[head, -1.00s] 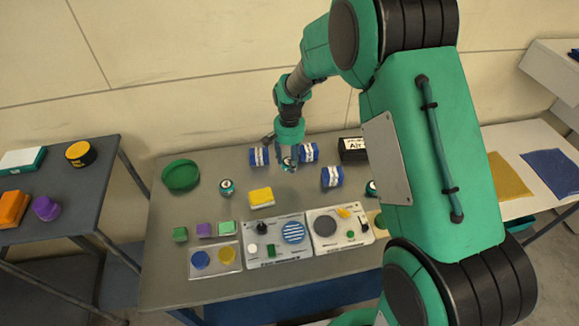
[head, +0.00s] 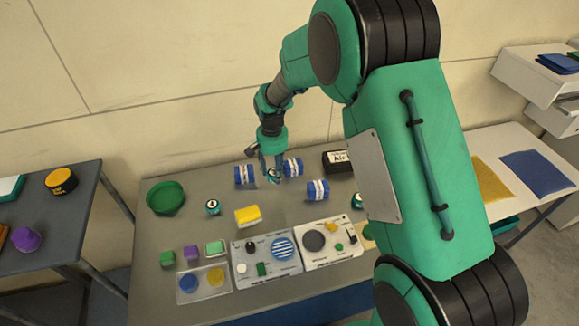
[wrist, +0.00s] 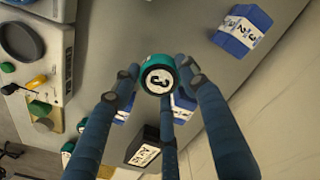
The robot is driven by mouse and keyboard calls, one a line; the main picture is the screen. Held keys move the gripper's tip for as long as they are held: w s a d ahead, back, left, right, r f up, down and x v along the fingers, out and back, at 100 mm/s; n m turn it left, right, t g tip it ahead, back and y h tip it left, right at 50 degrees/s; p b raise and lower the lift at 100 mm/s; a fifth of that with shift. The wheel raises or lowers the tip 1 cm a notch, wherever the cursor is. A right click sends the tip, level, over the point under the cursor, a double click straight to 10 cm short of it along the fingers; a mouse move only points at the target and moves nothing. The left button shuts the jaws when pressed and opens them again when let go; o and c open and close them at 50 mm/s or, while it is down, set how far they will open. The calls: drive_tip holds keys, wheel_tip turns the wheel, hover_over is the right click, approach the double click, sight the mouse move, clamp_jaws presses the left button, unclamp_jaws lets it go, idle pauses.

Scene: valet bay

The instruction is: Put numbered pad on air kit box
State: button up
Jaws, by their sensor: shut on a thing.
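The numbered pad, a small teal round piece with a white face marked 3 (wrist: 158,79), is between the fingertips of my gripper (wrist: 160,74) in the wrist view.
Similar teal pads (head: 212,207) (head: 357,201) stand on the table. A yellow block (head: 248,215), green bowl (head: 166,197) and control panels (head: 268,258) are nearer the front.

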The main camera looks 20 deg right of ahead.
drive_tip(key=shift+d, duration=0.15)
drive_tip(key=d, duration=0.4)
drive_tip(key=s+d+p, duration=0.1)
drive_tip(key=d, duration=0.3)
drive_tip(key=s+d+p, duration=0.1)
drive_tip(key=d, duration=0.3)
drive_tip(key=shift+d+r, duration=0.3)
drive_tip(key=shift+r, duration=0.1)
drive_tip(key=s+d+p, duration=0.1)
drive_tip(key=s+d, duration=0.1)
drive_tip(key=d, duration=0.5)
drive_tip(key=s+d+p, duration=0.2)
drive_tip(key=s+d, duration=0.1)
drive_tip(key=d, duration=0.4)
drive_tip(key=shift+s+r, duration=0.25)
drive_tip(key=shift+w, duration=0.1)
hover_over(345, 155)
drive_tip(key=shift+a+f, duration=0.1)
drive_tip(key=shift+f, duration=0.65)
drive_tip(key=shift+f, duration=1.75)
